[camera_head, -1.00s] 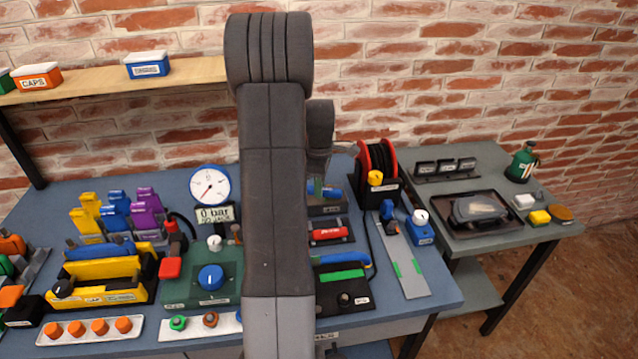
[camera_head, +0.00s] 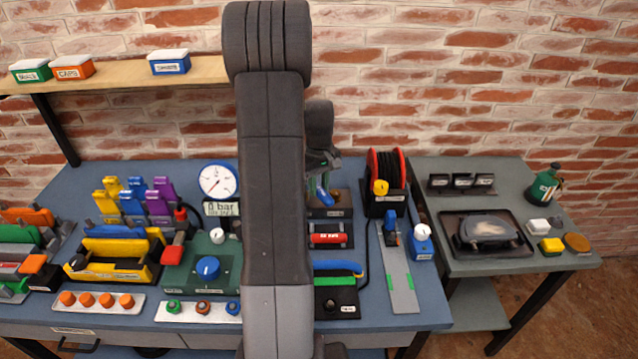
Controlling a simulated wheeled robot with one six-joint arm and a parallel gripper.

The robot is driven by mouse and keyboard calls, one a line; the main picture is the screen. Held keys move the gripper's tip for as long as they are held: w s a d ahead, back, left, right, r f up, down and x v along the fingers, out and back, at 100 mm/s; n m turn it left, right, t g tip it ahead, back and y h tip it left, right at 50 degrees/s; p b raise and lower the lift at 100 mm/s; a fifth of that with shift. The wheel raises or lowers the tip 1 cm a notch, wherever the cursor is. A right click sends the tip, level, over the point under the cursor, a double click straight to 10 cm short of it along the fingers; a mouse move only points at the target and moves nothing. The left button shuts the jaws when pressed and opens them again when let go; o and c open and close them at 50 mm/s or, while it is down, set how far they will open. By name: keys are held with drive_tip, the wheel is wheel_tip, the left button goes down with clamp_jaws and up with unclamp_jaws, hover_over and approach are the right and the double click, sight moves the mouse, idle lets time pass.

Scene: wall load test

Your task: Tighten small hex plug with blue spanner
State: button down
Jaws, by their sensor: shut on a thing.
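My gripper (camera_head: 323,168) is small and partly hidden behind my dark arm. It points down over the back middle of the bench and is shut on a blue piece (camera_head: 323,194), which hangs tilted below it; I take this for the blue spanner, but its shape is hard to make out. A dark stand (camera_head: 340,211) is just below it; contact cannot be told. Green, brown and blue plugs or knobs (camera_head: 174,307) sit in a row on a white strip (camera_head: 188,316) at the bench front, left of my arm. I cannot tell which is the small hex plug.
A gauge (camera_head: 217,180) and a green box with a blue knob (camera_head: 207,268) stand left of my arm. A red reel (camera_head: 387,178) and a grey rail (camera_head: 398,270) are to the right. A second table (camera_head: 500,190) stands further right. The bench is crowded.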

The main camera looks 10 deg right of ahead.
wheel_tip(320, 180, down, 6)
drive_tip(key=b, duration=0.4)
idle(0.3)
drive_tip(key=shift+f+b, duration=1)
drive_tip(key=shift+f, duration=0.4)
idle(1.7)
drive_tip(key=shift+a, duration=0.1)
idle(0.3)
drive_tip(key=shift+s+a+m, duration=0.2)
drive_tip(key=shift+a+m, duration=1.3)
drive_tip(key=shift+m, duration=0.3)
drive_tip(key=shift+w+a+m+b, duration=0.15)
drive_tip(key=shift+a+m+b, duration=0.2)
drive_tip(key=shift+a+m, duration=1)
drive_tip(key=shift+w+a+m, duration=0.4)
drive_tip(key=shift+a+m, duration=0.3)
drive_tip(key=shift+m, duration=0.45)
drive_tip(key=shift+w+a+m, duration=0.35)
drive_tip(key=shift+a+m, duration=0.3)
drive_tip(key=shift+m, duration=0.45)
drive_tip(key=shift+w+a+m, duration=0.5)
drive_tip(key=shift+m, duration=0.3)
drive_tip(key=shift+w+a+m, duration=0.45)
drive_tip(key=shift+m, duration=0.35)
drive_tip(key=shift+s+d+n, duration=0.2)
drive_tip(key=shift+s+n, duration=0.1)
drive_tip(key=shift+n, duration=0.1)
